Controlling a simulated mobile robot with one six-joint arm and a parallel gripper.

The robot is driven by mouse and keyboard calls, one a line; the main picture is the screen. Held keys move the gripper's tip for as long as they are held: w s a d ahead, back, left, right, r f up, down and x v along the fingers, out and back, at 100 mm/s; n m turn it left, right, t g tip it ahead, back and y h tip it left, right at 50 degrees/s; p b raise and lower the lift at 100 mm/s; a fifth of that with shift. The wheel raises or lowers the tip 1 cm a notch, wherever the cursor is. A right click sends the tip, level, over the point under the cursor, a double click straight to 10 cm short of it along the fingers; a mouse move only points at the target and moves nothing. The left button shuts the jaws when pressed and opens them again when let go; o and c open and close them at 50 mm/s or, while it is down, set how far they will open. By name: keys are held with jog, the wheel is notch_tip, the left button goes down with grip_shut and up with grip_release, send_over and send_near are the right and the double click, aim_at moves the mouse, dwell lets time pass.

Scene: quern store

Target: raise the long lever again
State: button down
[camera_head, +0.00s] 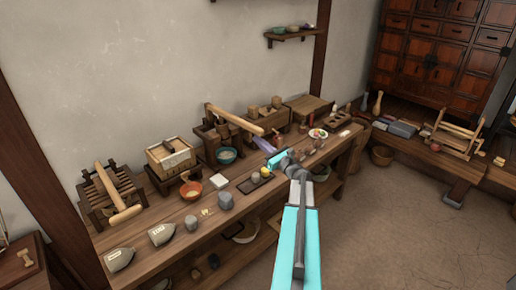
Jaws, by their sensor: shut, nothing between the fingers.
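A long pale wooden lever (235,119) belongs to the wooden press (212,137) at the middle of the long bench. It slopes down from its far left end to its near right end, which juts out over the bench. My gripper (272,160) is shut and empty, below and slightly right of the lever's low end, with a visible gap between them in the picture. Whether they line up in depth I cannot tell. My arm hides part of the bench front.
A slatted wooden frame with a thick pale bar (107,190) stands on the bench's left end. The floor at right (400,235) is clear.

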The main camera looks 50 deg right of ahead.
jog(key=shift+r, duration=0.6)
